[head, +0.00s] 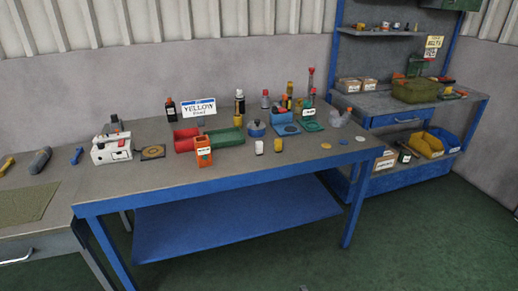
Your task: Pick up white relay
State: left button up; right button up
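Neither of my grippers is in view.
Behind the blocks stand a blue lidded pot (256,129), red and green bins (224,137) and a blue organizer (284,118). An orange box (204,151) and a white device (111,149) stand to the left. Flat discs (326,146) lie to the right.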

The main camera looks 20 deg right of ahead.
aim_at(258, 145)
jog(key=i+z, duration=0.4)
jog(key=i+j+z, duration=0.15)
jog(key=i+z, duration=0.25)
jog(key=i, duration=0.15)
